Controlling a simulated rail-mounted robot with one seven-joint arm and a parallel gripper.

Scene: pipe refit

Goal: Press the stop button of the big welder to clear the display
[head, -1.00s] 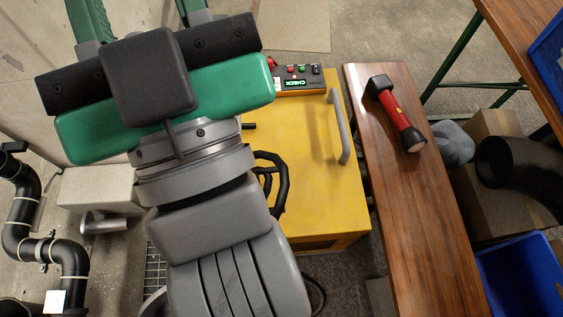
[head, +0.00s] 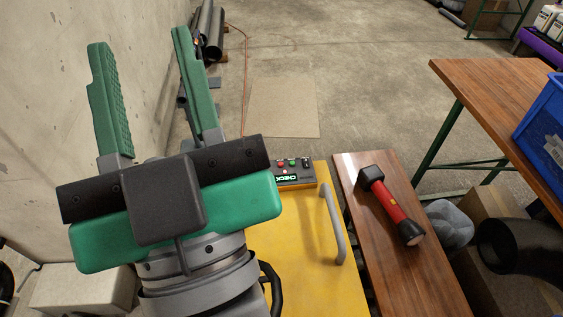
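The big welder (head: 300,260) is a yellow box with a grey handle (head: 333,225) on its right side. Its control panel (head: 300,185) at the far edge carries a small lit display (head: 286,178) reading "CHECK". Red and green buttons (head: 292,163) sit just beyond the display; which one is stop is too small to read. My gripper (head: 142,95) is open and empty, its two green fingers spread and pointing away toward the wall and floor. It is left of and beyond the panel, apart from it. My gripper's body covers the panel's left end.
A wooden bench (head: 385,235) with a red and black flashlight (head: 391,205) stands right of the welder. A wooden table (head: 490,85) with a blue crate (head: 545,125) is farther right. A black pipe elbow (head: 515,245) lies on a box. A concrete wall (head: 50,80) is at left.

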